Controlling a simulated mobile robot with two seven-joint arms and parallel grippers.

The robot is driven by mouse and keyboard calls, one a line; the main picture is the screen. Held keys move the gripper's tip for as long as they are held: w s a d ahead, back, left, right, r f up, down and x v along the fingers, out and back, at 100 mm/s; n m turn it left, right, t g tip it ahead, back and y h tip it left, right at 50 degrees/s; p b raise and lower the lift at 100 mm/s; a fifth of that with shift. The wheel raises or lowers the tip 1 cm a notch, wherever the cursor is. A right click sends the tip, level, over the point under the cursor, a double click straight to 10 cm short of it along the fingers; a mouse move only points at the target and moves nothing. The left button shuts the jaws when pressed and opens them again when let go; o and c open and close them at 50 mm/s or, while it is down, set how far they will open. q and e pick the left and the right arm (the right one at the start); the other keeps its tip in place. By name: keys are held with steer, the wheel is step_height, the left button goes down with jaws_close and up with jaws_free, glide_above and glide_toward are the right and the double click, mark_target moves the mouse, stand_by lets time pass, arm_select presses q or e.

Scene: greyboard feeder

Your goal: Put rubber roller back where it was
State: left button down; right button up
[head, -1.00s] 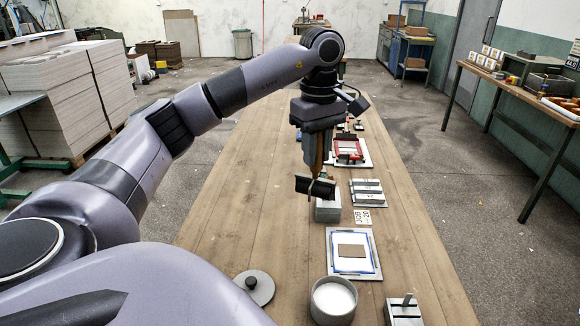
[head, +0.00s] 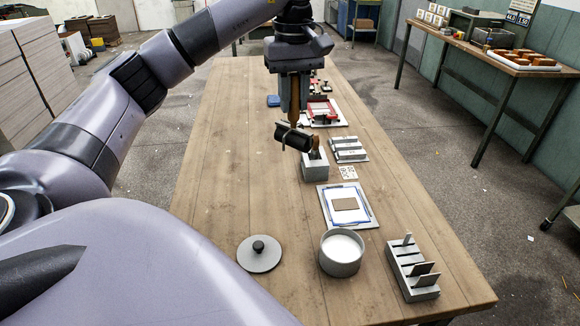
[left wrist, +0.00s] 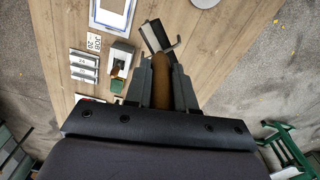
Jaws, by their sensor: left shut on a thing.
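My left gripper (head: 291,103) is shut on the brown handle of the rubber roller (head: 293,137), with the handle pointing up and the black roller hanging below. In the left wrist view the black roller (left wrist: 154,35) shows beyond the fingertips (left wrist: 160,85), with the brown handle between them. A grey block-shaped holder (head: 314,171) stands on the table, just below and right of the roller in the head view. The roller appears apart from it; the gap in height is hard to tell. The holder (left wrist: 122,53) also shows left of the roller in the left wrist view. My right gripper is not in view.
A brown-topped item (head: 316,143) shows at the holder. Nearby are a striped grey plate (head: 348,150), a blue-edged white board (head: 335,219), a white-filled bowl (head: 341,262), a round lid (head: 259,258) and a slotted rack (head: 405,272). The table's left side (head: 225,150) is clear.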

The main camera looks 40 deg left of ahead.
mark_target(294, 127)
arm_select(q)
step_height(294, 127, down, 7)
steer(key=b, duration=0.2)
steer(key=shift+b, duration=0.4)
step_height(294, 127, down, 13)
steer(key=shift+f, duration=0.2)
steer(key=c, duration=0.9)
jaws_free()
steer(key=shift+r, duration=0.1)
steer(key=shift+c, duration=0.2)
